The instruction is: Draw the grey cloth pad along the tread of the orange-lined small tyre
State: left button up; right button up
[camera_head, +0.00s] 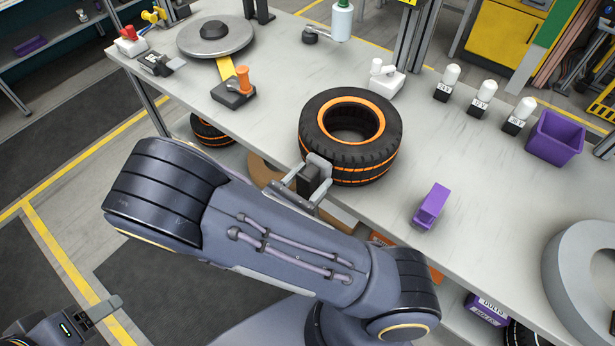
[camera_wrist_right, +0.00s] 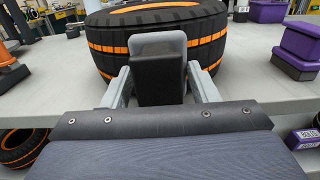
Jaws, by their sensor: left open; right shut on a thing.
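The small tyre (camera_head: 345,160) lies flat on the grey table, with orange bands on its tread and an orange inner rim. Its tread (camera_wrist_right: 100,45) fills the top of the wrist view. My right gripper (camera_head: 311,188) is shut on the black block (camera_wrist_right: 160,82) of the grey cloth pad (camera_wrist_right: 158,42). The pad (camera_head: 319,164) stands at the tyre's near-left tread; touching or just short of it, I cannot tell. My left gripper (camera_head: 105,309) is partly in view at the lower left, open and empty, off the table.
A purple block (camera_head: 432,206) stands right of the tyre, near the table's front edge. A white-topped item (camera_head: 384,80), several white-capped bottles (camera_head: 483,95) and a purple bin (camera_head: 556,138) stand behind. An orange-handled tool (camera_head: 236,91) is at left. A grey ring (camera_head: 580,270) is at far right.

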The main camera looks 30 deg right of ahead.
jog(key=shift+s+d, duration=0.1)
jog(key=shift+s, duration=0.2)
jog(key=shift+w, duration=0.15)
jog(key=shift+w+a, duration=0.2)
jog(key=shift+w, duration=0.3)
jog(key=shift+w+a, duration=0.2)
jog(key=shift+w, duration=0.25)
jog(key=shift+s+d, duration=0.25)
jog(key=shift+s, duration=0.3)
jog(key=shift+s+d, duration=0.2)
jog(key=shift+s, duration=0.35)
jog(key=shift+w, duration=0.15)
